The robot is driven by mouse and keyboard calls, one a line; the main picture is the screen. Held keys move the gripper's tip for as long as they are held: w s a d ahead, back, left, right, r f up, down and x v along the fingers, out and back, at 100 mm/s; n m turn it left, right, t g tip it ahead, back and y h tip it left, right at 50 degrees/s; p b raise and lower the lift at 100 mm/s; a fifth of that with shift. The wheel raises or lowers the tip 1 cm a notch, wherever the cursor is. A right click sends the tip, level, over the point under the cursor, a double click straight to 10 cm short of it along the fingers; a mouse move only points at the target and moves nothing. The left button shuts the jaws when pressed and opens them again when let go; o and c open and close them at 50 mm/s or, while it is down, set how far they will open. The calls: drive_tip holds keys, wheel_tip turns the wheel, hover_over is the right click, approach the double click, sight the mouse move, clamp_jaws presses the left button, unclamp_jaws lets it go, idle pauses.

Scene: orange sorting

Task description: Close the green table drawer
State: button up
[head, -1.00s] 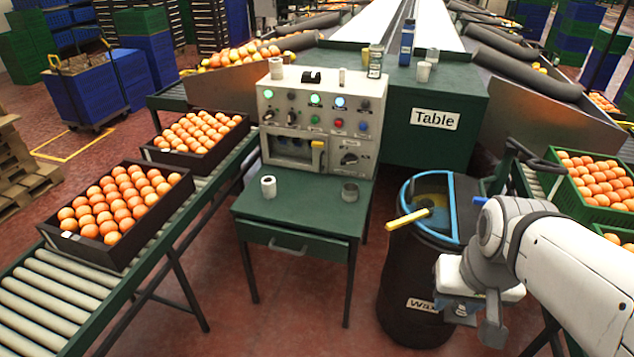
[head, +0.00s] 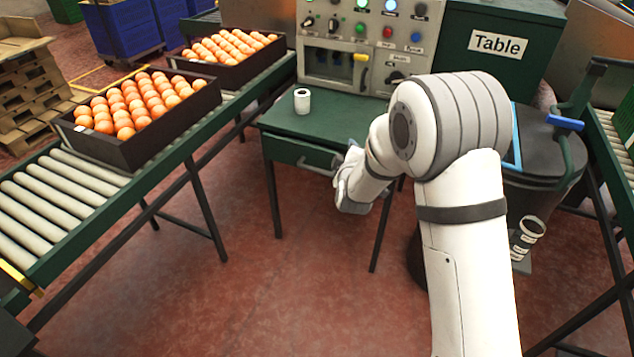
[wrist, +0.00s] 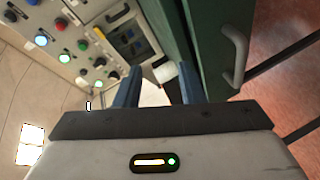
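The green table (head: 345,119) stands ahead, below the control panel. Its green drawer (head: 283,149) is under the top, with a grey handle (head: 318,168) on the front. How far the drawer stands out is hard to tell. My gripper (head: 350,150) is close to the right part of the drawer front, which my arm partly hides. In the wrist view my gripper (wrist: 158,84) has its two fingers apart with nothing held between them. The drawer front (wrist: 198,42) and handle (wrist: 235,55) are to the right of the fingers there.
A white cup (head: 302,101) stands on the table top. The control panel (head: 345,45) rises behind it. A roller conveyor (head: 75,195) with orange crates (head: 165,128) runs along the left. A dark bin (head: 540,150) is at right. The red floor in front is clear.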

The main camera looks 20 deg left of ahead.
sight(315, 170)
drive_tip(key=s+a+f+n+t+y+b, duration=0.1)
drive_tip(key=s+a+f+n+t+b, duration=0.2)
drive_tip(key=f, duration=0.4)
drive_tip(key=a+f+n+t+b, duration=0.1)
drive_tip(key=a+f+n+b, duration=0.1)
drive_tip(key=a+f, duration=0.4)
drive_tip(key=b+x, duration=0.2)
drive_tip(key=x, duration=0.5)
drive_tip(key=shift+w, duration=0.1)
drive_tip(key=shift+c, duration=0.4)
clamp_jaws()
